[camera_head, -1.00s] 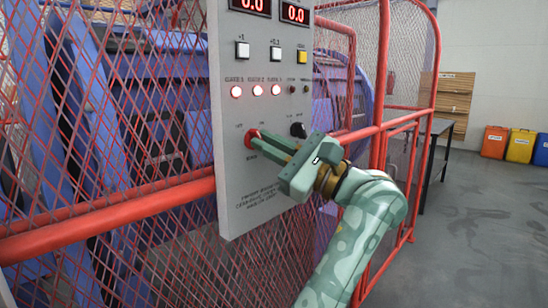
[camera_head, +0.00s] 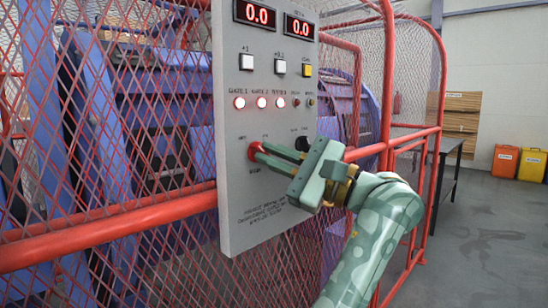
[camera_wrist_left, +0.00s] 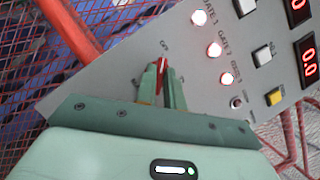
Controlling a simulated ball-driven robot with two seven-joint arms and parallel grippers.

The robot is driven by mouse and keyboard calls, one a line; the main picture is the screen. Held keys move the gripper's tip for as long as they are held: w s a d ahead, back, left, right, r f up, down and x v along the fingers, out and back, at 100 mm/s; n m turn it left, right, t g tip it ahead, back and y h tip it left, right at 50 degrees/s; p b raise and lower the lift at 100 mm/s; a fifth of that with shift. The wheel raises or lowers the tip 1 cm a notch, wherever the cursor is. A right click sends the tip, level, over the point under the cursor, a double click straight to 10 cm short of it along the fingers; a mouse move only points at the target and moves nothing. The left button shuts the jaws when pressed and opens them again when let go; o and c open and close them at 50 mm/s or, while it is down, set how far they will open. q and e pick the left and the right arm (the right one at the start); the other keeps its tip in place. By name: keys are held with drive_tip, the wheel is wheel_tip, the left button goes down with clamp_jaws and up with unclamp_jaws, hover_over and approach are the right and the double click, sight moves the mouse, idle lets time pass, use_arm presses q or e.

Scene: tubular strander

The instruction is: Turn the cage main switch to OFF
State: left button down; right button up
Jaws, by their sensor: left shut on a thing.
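The cage main switch is a red rotary knob (camera_head: 253,151) low on the left of the grey control panel (camera_head: 235,195). My left gripper (camera_head: 262,152) reaches it from the right, and its two green fingers are shut on the knob. The left wrist view shows the red handle (camera_wrist_left: 161,68) between the fingertips, with a small label just beyond it that is too blurred to read surely. The fingers cover much of the knob, so I cannot tell its exact setting. My right gripper is not in view.
A black knob (camera_head: 302,144) sits close by my left gripper. Above are lit red lamps (camera_head: 262,102), push buttons (camera_head: 280,66) and two displays reading 0.0. The panel stands before a red mesh cage (camera_head: 120,215). Open floor lies at the right, with coloured bins (camera_head: 505,161) beyond.

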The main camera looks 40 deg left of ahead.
use_arm(q)
drive_tip(key=c, duration=1.5)
unclamp_jaws()
drive_tip(key=shift+w+f, duration=0.1)
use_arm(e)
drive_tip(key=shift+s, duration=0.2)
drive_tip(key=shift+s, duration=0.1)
use_arm(q)
drive_tip(key=v, duration=1.6)
drive_tip(key=shift+d+p, duration=0.2)
drive_tip(key=shift+p, duration=0.25)
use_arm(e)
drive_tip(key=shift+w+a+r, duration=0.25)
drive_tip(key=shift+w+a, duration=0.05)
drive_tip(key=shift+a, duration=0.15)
